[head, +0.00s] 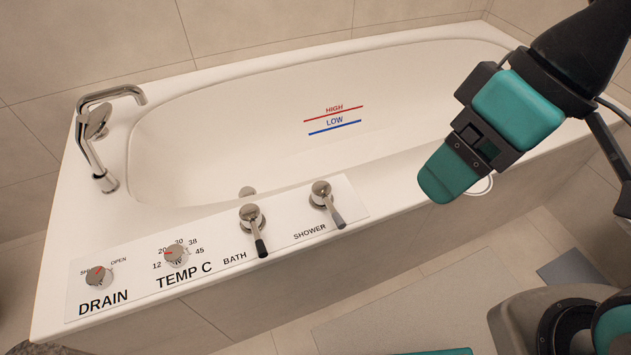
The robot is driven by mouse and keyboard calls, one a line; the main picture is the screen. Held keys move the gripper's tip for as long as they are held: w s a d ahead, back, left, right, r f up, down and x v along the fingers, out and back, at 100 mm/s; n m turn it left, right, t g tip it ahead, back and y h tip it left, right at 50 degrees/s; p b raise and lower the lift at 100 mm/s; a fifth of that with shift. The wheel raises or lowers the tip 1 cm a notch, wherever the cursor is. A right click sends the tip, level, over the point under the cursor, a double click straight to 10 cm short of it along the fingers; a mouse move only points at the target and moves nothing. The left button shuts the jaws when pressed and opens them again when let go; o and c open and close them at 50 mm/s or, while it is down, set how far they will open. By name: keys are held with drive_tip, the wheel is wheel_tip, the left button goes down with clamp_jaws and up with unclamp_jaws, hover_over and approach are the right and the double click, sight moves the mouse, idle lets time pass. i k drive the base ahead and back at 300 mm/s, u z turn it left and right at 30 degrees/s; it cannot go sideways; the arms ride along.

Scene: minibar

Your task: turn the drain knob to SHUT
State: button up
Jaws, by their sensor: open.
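The drain knob (99,277) is a small round metal knob with a red pointer mark, at the left end of the white control panel above the word DRAIN. OPEN is printed to its upper right, and the SHUT label to its left is partly hidden by the knob. The red mark appears to lean up and right, toward OPEN, but it is small. My gripper (447,183) is open, with teal fingers seen nearly side-on and nothing visible in it. It hangs over the tub's front right edge, far to the right of the knob.
The panel (215,278) also carries a temperature knob (176,255), a bath lever (254,225) and a shower lever (325,200). A chrome spout (92,140) stands at the tub's left end. The white bathtub (230,125) is empty. A grey mat (400,320) lies on the floor.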

sight(99, 277)
drive_tip(key=u, duration=1.8)
drive_tip(key=i, duration=0.3)
